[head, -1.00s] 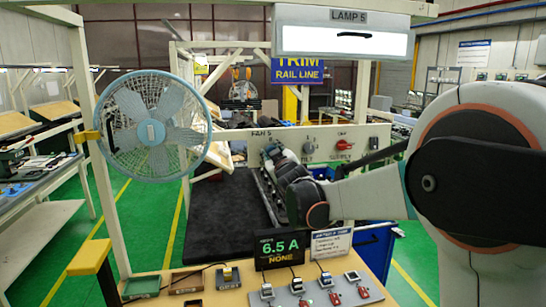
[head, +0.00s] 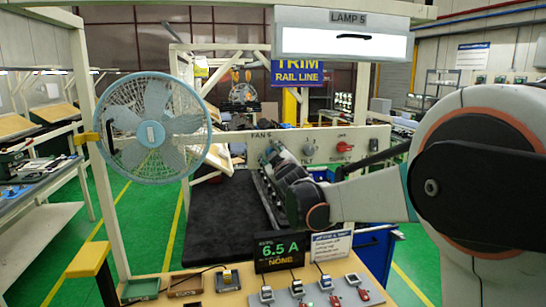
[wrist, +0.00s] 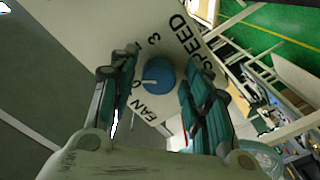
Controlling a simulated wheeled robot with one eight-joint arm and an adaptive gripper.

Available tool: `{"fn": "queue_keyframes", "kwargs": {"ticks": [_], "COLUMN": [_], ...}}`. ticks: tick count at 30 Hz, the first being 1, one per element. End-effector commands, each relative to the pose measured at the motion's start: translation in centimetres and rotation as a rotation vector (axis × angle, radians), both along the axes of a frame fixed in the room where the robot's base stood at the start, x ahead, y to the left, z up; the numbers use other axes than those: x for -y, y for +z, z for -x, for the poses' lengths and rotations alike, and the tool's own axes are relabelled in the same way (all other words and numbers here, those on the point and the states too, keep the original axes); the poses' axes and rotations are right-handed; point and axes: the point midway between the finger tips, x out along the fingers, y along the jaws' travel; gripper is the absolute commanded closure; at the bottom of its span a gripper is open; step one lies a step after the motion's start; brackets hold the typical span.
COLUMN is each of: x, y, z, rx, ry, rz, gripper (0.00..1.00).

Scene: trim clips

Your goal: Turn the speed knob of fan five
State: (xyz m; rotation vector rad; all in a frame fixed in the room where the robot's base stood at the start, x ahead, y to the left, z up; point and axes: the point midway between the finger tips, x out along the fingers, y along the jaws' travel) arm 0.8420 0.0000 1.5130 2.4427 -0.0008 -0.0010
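The fan (head: 152,127) is pale blue with a round cage and hangs from a post at the left in the head view. The panel beside it carries the label FAN 5 (head: 262,134). The blue round speed knob (wrist: 160,72) shows in the wrist view, on a pale panel marked SPEED, FAN and several digits. Its white pointer line points to the picture's left, roughly toward the 0. My gripper (wrist: 160,88) is open, one finger on each side of the knob, with gaps visible. In the head view my gripper (head: 273,153) is in front of the panel and hides the knob.
The LAMP 5 box (head: 340,40) hangs above.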

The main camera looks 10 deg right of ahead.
Motion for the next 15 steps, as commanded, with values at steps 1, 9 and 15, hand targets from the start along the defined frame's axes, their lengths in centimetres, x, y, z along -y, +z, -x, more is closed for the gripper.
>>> {"fn": "queue_keyframes", "kwargs": {"ticks": [1, 9, 15], "x": [0.0, 0.0, 0.0], "y": [0.0, 0.0, 0.1], "z": [0.0, 0.0, 1.5], "rx": [0.000, 0.001, 0.001], "ry": [0.000, 0.001, 0.001], "rz": [0.000, 0.000, -0.001], "gripper": [0.49, 0.49, 0.49]}}
